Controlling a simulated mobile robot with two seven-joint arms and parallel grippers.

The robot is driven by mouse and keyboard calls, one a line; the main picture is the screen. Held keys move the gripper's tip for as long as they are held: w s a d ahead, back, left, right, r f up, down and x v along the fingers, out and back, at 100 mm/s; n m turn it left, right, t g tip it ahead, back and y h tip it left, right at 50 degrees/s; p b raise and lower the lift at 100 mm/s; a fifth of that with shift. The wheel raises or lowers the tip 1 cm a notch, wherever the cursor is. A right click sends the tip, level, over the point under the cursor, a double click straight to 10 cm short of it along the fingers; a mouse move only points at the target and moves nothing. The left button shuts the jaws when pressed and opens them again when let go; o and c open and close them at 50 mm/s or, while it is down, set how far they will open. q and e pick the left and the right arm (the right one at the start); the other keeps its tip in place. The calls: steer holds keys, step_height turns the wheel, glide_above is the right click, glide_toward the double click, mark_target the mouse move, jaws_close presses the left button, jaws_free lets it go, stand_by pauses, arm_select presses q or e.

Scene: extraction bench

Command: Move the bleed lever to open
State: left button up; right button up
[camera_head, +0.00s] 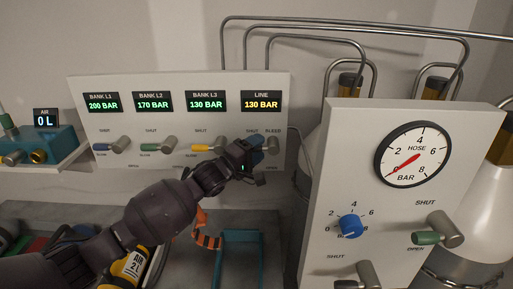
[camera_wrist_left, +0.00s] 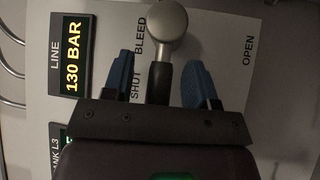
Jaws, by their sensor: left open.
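The bleed lever has a metal hub (camera_head: 273,146) at the right end of the bank panel, under the LINE display. In the left wrist view its rounded metal hub (camera_wrist_left: 167,24) and dark handle (camera_wrist_left: 158,82) show, the handle lying beside the SHUT mark. The OPEN mark (camera_wrist_left: 249,50) is off to the right in that view. My left gripper (camera_head: 258,145) is at the lever, hiding most of its handle in the head view. Its two blue fingers (camera_wrist_left: 160,80) are open, one on each side of the handle, with visible gaps. My right gripper is not in view.
The LINE display (camera_head: 261,101) reads 130 BAR. Several other levers sit along the panel (camera_head: 180,80) to the left. A nearer white box with a hose gauge (camera_head: 413,154) and blue knob (camera_head: 351,225) stands close on the right. Metal pipes (camera_head: 300,22) run above.

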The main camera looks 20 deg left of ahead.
arm_select(q)
jaws_close()
stand_by(0.3)
